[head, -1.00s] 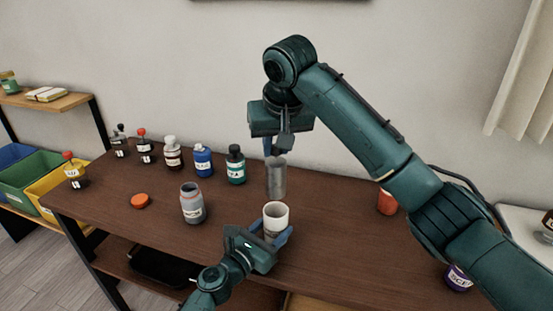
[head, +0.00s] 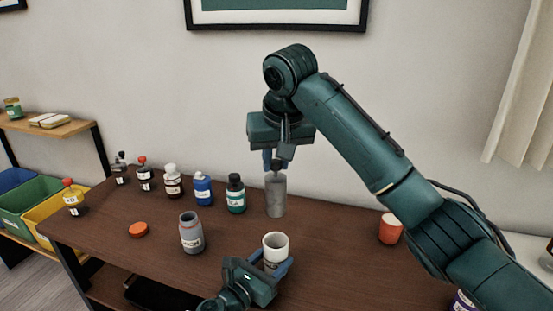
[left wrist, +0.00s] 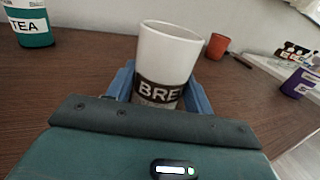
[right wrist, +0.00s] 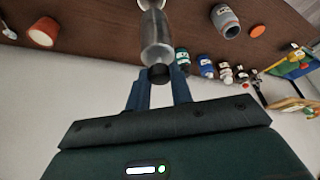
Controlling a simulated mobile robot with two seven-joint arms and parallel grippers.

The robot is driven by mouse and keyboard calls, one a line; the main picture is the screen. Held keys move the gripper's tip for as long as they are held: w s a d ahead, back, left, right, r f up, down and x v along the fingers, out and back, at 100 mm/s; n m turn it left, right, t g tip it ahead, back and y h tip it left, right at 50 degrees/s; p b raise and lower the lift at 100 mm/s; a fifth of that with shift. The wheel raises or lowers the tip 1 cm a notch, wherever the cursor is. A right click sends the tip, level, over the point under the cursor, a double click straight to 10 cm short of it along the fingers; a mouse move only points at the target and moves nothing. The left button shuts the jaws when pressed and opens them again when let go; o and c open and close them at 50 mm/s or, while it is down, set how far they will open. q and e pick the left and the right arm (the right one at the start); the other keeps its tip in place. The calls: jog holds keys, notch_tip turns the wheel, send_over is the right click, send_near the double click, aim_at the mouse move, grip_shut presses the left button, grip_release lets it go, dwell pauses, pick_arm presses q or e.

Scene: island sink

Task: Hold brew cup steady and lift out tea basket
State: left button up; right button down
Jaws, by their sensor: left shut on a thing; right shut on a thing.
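The white brew cup (head: 275,243) stands upright on the table, with a dark label reading "BRE" in the left wrist view (left wrist: 163,60). My left gripper (head: 273,268) is shut around the cup from the near side, one blue finger on each side. The grey cylindrical tea basket (head: 276,196) hangs upright in the air just beyond and above the cup, clear of it. My right gripper (head: 277,160) is shut on the dark knob at the basket's top; the basket also shows in the right wrist view (right wrist: 157,40). The cup's inside is only partly visible.
A grey open jar (head: 191,233) and an orange lid (head: 138,230) are to the left. Several labelled bottles, including a green one (head: 236,195), line the back left. An orange cup (head: 391,228) stands at the right. The table between is clear.

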pick_arm(q)
jog(key=o, duration=1.1)
